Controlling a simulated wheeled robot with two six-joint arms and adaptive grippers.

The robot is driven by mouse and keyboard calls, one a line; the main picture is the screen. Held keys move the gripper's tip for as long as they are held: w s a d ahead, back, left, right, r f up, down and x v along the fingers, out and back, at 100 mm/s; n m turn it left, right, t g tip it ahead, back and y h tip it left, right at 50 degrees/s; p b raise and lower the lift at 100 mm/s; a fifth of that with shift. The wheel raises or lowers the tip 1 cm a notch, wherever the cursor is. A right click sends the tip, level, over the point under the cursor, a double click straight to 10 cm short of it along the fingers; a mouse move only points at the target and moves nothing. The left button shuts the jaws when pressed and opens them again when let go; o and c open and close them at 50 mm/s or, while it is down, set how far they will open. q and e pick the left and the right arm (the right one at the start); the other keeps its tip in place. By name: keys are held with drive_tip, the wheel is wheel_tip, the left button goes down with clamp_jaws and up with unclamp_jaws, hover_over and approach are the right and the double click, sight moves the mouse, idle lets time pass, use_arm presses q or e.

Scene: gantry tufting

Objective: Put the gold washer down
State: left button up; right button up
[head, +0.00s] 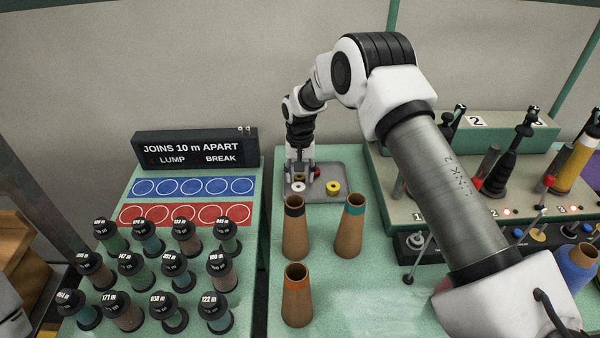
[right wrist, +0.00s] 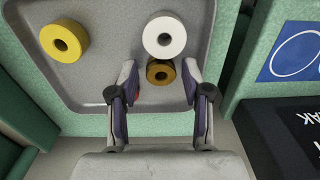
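The gold washer (right wrist: 160,72) lies on the grey tray (right wrist: 95,85), close against the white washer (right wrist: 164,36) in the right wrist view. My right gripper (right wrist: 160,78) is open, with one finger on each side of the gold washer and a visible gap to each. In the head view the right gripper (head: 300,172) points down over the tray (head: 320,196), and the gold washer (head: 299,177) shows between its fingers. A yellow washer (head: 333,187) lies apart to the right there. My left gripper is not in view.
Brown cones (head: 296,230) stand in front of the tray. A board with blue and red circle cards (head: 190,187) and several labelled spools (head: 172,270) are to the left.

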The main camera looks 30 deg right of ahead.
drive_tip(key=shift+w+a+f, duration=0.1)
drive_tip(key=shift+w, duration=0.1)
wheel_tip(320, 180, up, 12)
drive_tip(key=b, duration=0.2)
drive_tip(key=shift+b, duration=0.3)
